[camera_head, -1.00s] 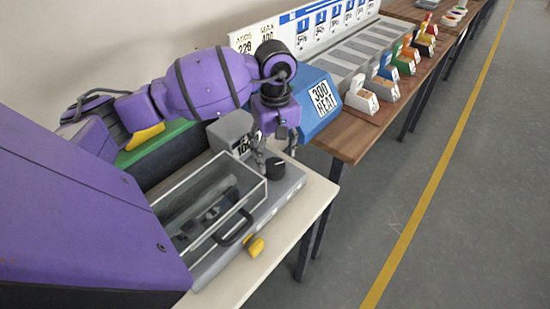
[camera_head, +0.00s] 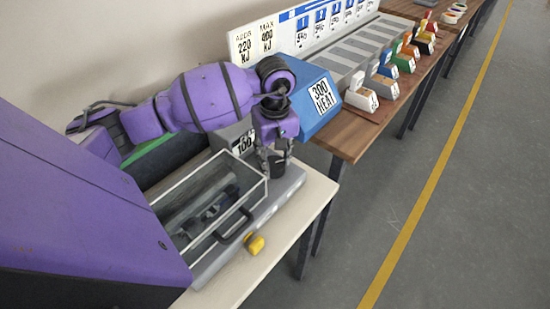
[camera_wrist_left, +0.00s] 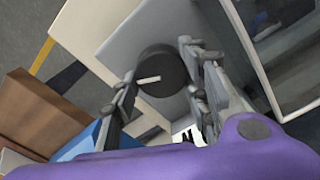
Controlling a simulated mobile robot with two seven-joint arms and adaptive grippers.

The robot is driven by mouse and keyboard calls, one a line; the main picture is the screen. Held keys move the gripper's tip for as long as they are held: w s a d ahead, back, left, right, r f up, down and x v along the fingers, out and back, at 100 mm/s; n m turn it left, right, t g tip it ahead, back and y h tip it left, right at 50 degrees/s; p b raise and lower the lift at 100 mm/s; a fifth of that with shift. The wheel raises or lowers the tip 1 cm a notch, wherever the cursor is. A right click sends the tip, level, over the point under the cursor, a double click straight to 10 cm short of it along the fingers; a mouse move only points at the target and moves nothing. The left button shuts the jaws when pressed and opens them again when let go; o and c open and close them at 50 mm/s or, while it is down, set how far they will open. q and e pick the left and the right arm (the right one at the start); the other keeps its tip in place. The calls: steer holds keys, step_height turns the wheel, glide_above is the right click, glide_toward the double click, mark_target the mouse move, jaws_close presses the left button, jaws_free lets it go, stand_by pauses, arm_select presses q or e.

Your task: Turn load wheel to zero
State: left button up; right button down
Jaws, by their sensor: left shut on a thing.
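The load wheel (camera_wrist_left: 163,72) is a black round knob with a white pointer line, on the grey machine top; in the head view it (camera_head: 279,164) is partly hidden by the fingers. My left gripper (camera_head: 274,164) reaches down over it. In the left wrist view the fingers of the left gripper (camera_wrist_left: 160,88) stand on both sides of the wheel and are shut on it. The white pointer line lies nearly level in that view. A white display reading 100 (camera_head: 244,143) is just left of the gripper, partly hidden. My right gripper is not in view.
A clear guard box with a dark handle (camera_head: 234,226) stands in front of the wheel. A yellow knob (camera_head: 256,244) is on the machine's front edge. A blue box marked 300 HEAT (camera_head: 318,97) stands close behind. Small coloured blocks line the wooden table (camera_head: 350,140).

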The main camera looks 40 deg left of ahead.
arm_select(q)
steer(key=shift+w+n, duration=0.1)
steer(key=shift+n, duration=0.2)
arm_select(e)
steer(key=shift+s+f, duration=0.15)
arm_select(q)
steer(key=shift+n, duration=1)
steer(key=n+b, duration=0.1)
steer(key=n, duration=0.2)
steer(key=shift+n, duration=0.3)
steer(key=n, duration=0.6)
steer(key=shift+a+r, duration=0.1)
steer(key=shift+a, duration=0.05)
steer(key=n, duration=0.5)
steer(key=shift+n, duration=0.4)
steer(key=n+p, duration=0.1)
steer(key=n, duration=0.4)
steer(key=shift+a+n, duration=0.1)
steer(key=shift+n, duration=0.2)
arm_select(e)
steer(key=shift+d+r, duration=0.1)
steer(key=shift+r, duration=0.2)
arm_select(q)
steer(key=shift+s, duration=0.2)
